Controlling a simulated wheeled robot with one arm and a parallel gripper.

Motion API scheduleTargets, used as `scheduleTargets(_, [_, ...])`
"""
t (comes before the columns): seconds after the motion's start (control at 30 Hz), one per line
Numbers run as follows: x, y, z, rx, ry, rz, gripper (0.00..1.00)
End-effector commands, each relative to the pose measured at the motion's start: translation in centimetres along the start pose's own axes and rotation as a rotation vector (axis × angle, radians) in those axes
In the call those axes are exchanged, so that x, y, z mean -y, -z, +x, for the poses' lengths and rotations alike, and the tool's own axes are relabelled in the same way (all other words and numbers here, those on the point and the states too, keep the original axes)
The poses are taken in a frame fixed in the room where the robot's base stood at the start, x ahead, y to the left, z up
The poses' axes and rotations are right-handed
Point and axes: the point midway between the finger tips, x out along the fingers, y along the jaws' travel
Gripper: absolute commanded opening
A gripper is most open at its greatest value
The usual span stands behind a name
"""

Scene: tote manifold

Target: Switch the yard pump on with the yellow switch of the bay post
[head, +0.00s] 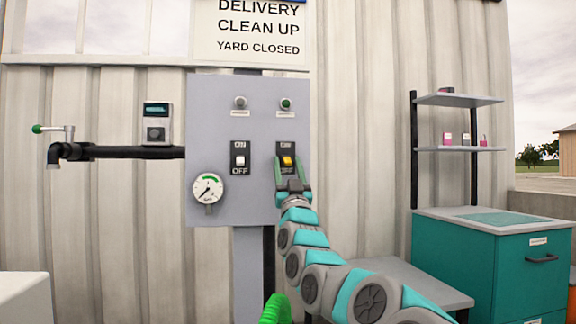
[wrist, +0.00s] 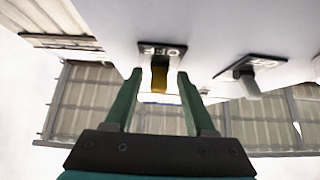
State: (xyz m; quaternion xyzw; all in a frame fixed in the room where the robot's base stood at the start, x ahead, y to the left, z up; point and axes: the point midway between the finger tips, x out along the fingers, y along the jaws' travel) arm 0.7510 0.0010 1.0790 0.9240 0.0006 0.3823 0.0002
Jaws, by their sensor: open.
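The yellow switch (head: 287,161) sits on a black ON/OFF plate at the right of the grey bay post panel (head: 215,125). ON is at the plate's top; I cannot tell for sure which way the lever stands. My gripper (head: 290,172) is open at the panel, in front of the lower part of this plate. In the wrist view, which looks inverted, the yellow lever (wrist: 160,74) stands between the two open fingertips (wrist: 160,82), with a gap on each side. The OFF label shows beside it there. Whether a finger touches the lever is unclear.
A white switch (head: 240,161) sits left of the yellow one, also in the wrist view (wrist: 249,85). Two knobs or lamps (head: 240,102) are above, a gauge (head: 208,189) lower left. A black pipe with a tap (head: 65,151) is left; a teal cabinet (head: 490,260) is right.

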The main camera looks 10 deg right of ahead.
Motion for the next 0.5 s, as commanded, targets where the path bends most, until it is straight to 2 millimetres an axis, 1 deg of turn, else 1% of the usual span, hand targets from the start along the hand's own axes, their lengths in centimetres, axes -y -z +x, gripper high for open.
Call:
scheduleTargets(0.37, [-0.05,0.03,0.29,0.0,-0.001,0.0,0.55])
scheduleTargets(0.5, [-0.05,0.03,0.29,0.0,-0.001,0.0,0.39])
